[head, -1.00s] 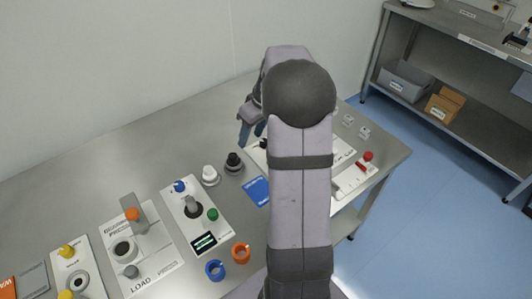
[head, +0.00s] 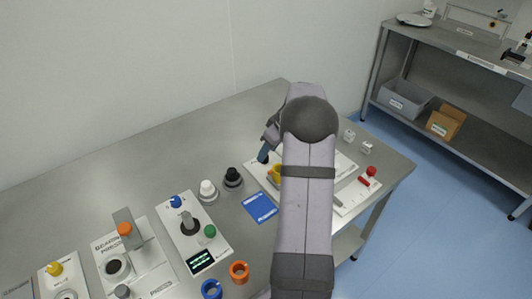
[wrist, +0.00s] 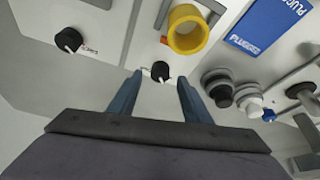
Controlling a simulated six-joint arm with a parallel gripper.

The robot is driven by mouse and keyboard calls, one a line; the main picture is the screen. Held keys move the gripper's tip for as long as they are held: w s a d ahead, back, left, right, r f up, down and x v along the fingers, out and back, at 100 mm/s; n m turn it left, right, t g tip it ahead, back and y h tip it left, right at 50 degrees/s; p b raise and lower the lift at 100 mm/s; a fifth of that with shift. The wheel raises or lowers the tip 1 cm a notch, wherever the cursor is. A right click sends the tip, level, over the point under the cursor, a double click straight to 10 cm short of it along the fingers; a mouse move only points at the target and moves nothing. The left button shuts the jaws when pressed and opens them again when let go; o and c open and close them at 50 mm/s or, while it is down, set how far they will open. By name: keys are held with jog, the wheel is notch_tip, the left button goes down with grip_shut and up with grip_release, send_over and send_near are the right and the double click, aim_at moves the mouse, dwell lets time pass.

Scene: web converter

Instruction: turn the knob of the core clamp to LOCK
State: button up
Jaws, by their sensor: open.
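In the wrist view, a small black knob (wrist: 160,71) with a white pointer mark sits on a light panel. My gripper (wrist: 160,78) is open, its two blue fingers to either side of this knob in the picture; contact is not visible. A second black knob (wrist: 68,40) is to the left, with a small unreadable label beside it. I cannot tell from the labels which knob is the core clamp's. In the head view my gripper (head: 265,152) is above the right-hand panel, partly behind my arm, and the knobs are hidden.
A yellow ring (wrist: 187,28) stands close beyond the right finger. A blue card (wrist: 270,22) lies farther right. A black peg (head: 232,177) and a white peg (head: 208,190) stand left of the panel. A red knob (head: 371,171) is at the right. The table's back left is clear.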

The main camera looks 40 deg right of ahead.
jog(key=shift+x, duration=1.4)
jog(key=c, duration=1)
jog(key=shift+c, duration=0.2)
